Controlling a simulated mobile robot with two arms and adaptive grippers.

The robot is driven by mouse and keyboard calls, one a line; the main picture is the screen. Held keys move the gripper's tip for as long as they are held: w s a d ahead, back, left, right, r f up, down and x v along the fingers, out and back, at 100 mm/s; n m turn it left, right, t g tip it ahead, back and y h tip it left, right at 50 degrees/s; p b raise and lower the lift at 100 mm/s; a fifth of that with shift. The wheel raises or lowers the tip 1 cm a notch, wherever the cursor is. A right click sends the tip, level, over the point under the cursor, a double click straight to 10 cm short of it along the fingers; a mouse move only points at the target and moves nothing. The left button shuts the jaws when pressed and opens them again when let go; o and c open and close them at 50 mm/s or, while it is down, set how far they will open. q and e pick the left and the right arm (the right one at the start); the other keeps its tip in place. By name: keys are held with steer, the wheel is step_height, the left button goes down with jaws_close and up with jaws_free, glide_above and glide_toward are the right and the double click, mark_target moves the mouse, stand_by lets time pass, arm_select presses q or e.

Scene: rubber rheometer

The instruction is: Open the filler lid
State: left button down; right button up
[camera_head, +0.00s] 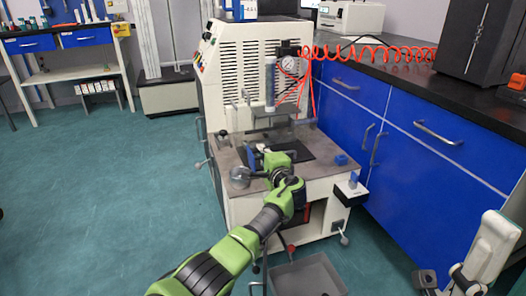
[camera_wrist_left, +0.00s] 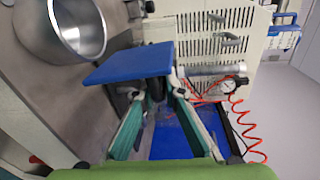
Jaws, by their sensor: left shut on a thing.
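The machine (camera_head: 250,85) stands in the middle of the head view, with a work surface at its front. My left gripper (camera_head: 268,160) is over that surface, beside a round metal pot (camera_head: 240,177). In the left wrist view, a flat blue plate (camera_wrist_left: 125,64), which looks like the lid, lies between and above the fingertips of my left gripper (camera_wrist_left: 152,98). The gripper is shut on a dark part under the plate. The pot (camera_wrist_left: 72,35) shows open at the upper left of that view. Whether the plate covers an opening is hidden.
Blue cabinets (camera_head: 400,125) with a black countertop stand close on the machine's right. A grey bin (camera_head: 305,277) is on the floor in front.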

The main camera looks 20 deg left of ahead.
arm_select(q)
steer(key=shift+w+f, duration=0.1)
stand_by(0.3)
steer(key=c, duration=2.1)
jaws_free()
steer(key=shift+c, duration=0.2)
steer(key=v, duration=1.2)
steer(key=shift+d+m, duration=0.15)
steer(key=shift+m, duration=0.15)
